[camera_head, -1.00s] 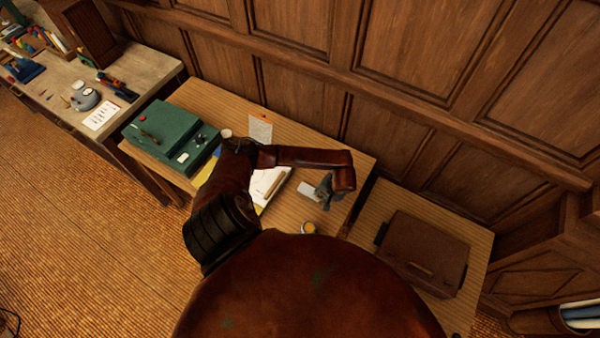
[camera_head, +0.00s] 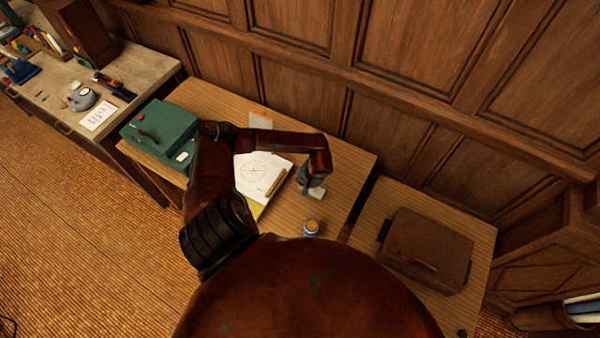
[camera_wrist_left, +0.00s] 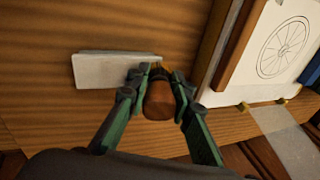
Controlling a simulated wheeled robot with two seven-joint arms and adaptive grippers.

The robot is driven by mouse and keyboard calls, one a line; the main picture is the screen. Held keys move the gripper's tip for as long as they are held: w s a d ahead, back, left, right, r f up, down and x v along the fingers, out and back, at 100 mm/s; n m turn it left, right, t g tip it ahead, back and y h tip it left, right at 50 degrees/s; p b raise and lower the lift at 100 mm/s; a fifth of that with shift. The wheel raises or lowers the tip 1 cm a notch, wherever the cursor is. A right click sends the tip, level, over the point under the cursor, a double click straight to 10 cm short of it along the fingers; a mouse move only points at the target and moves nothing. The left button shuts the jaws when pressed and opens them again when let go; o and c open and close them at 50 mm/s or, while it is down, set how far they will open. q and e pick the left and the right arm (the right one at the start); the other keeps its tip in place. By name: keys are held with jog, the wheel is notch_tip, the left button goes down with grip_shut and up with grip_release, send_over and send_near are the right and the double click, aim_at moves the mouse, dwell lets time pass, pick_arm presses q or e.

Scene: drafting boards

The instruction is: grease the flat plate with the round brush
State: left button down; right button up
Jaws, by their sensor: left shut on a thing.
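The flat plate (camera_head: 317,193) is a light grey rectangle lying on the wooden desk; it also shows in the left wrist view (camera_wrist_left: 105,70). My left gripper (camera_head: 308,184) is over the desk close to the plate. In the left wrist view my left gripper (camera_wrist_left: 160,82) is shut on the round brush (camera_wrist_left: 160,102), whose brown rounded handle end faces the camera. Yellowish bristles show just past the fingertips, by the plate's right end. I cannot tell whether they touch it. My right gripper is not in view.
A drawing of a wheel (camera_head: 254,172) lies left of the gripper, with a green box (camera_head: 160,130) beyond. A brown case (camera_head: 425,250) lies on the right desk. Wood panelling rises behind.

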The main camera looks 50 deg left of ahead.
pick_arm(q)
jog(key=shift+s+a, duration=0.15)
jog(key=shift+a, duration=0.4)
jog(key=shift+s+a+r, duration=0.1)
jog(key=shift+r, duration=0.2)
jog(key=shift+a+r+p, duration=0.1)
jog(key=shift+r+p, duration=0.35)
jog(key=shift+r, duration=0.45)
jog(key=shift+p+v, duration=0.65)
jog(key=shift+v, duration=0.4)
jog(key=shift+a+r+p, duration=0.15)
jog(key=shift+r+p, duration=0.85)
jog(key=shift+r, duration=0.85)
